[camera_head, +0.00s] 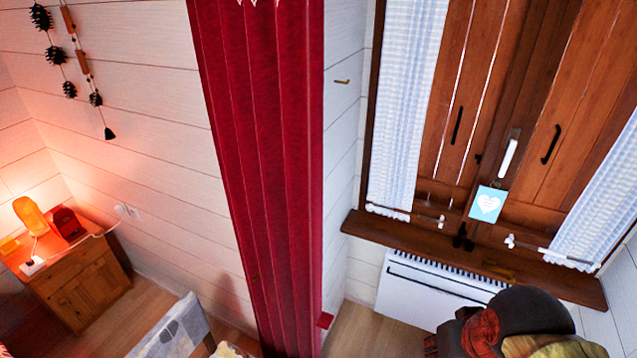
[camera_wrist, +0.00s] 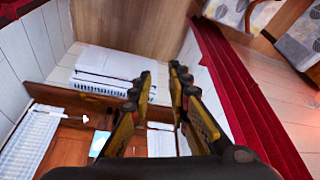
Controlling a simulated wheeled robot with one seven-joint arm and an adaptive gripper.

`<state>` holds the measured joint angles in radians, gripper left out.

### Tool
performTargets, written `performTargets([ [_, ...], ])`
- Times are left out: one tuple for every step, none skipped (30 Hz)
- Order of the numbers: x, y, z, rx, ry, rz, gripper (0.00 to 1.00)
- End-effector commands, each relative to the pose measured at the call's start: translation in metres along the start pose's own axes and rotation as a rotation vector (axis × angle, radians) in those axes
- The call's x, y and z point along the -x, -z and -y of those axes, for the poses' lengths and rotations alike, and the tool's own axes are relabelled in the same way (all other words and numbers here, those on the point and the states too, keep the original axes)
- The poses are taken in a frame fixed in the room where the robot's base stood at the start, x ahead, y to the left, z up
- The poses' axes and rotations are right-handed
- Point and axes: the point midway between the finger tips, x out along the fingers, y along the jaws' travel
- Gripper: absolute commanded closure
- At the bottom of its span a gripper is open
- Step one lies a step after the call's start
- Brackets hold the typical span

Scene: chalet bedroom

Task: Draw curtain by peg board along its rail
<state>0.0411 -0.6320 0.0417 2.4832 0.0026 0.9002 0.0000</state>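A red pleated curtain (camera_head: 268,180) hangs in a tall, gathered strip at the middle of the head view, left of the window. In the wrist view the red curtain (camera_wrist: 255,112) runs down the right side. My gripper (camera_wrist: 161,74) shows in the wrist view with its two yellow-and-black fingers apart and nothing between them. It is left of the curtain and not touching it in that picture. I cannot make out a peg board, and the rail at the curtain's top is out of view.
A wooden window with shutters (camera_head: 500,100) and lace curtains (camera_head: 405,100) stands right of the red curtain. A wooden sill (camera_head: 400,236) juts out above a white radiator (camera_head: 410,295). A wooden nightstand (camera_head: 85,290) with a lit lamp stands at left. A patterned chair (camera_head: 175,330) is at the bottom.

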Motion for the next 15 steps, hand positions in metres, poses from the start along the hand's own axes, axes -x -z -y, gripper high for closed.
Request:
performTargets([
  [0.0, 0.007, 0.001, -0.026, 0.012, 0.061, 0.77],
  [-0.003, 0.01, 0.003, -0.047, 0.025, 0.091, 0.76],
  [-0.007, 0.013, 0.007, -0.08, 0.048, 0.135, 0.73],
  [-0.011, 0.016, 0.012, -0.109, 0.068, 0.169, 0.72],
  [-0.014, 0.018, 0.017, -0.141, 0.091, 0.204, 0.7],
  [-0.018, 0.021, 0.025, -0.193, 0.124, 0.253, 0.68],
  [-0.021, 0.024, 0.031, -0.235, 0.15, 0.287, 0.66],
  [-0.024, 0.027, 0.038, -0.28, 0.177, 0.324, 0.64],
  [-0.027, 0.032, 0.049, -0.346, 0.215, 0.374, 0.64],
  [-0.03, 0.036, 0.057, -0.399, 0.245, 0.411, 0.64],
  [-0.032, 0.041, 0.066, -0.454, 0.275, 0.449, 0.64],
  [-0.035, 0.048, 0.077, -0.532, 0.316, 0.499, 0.64],
  [-0.037, 0.054, 0.086, -0.593, 0.349, 0.538, 0.64],
  [-0.039, 0.061, 0.095, -0.657, 0.381, 0.577, 0.64],
  [-0.041, 0.072, 0.108, -0.745, 0.428, 0.629, 0.64],
])
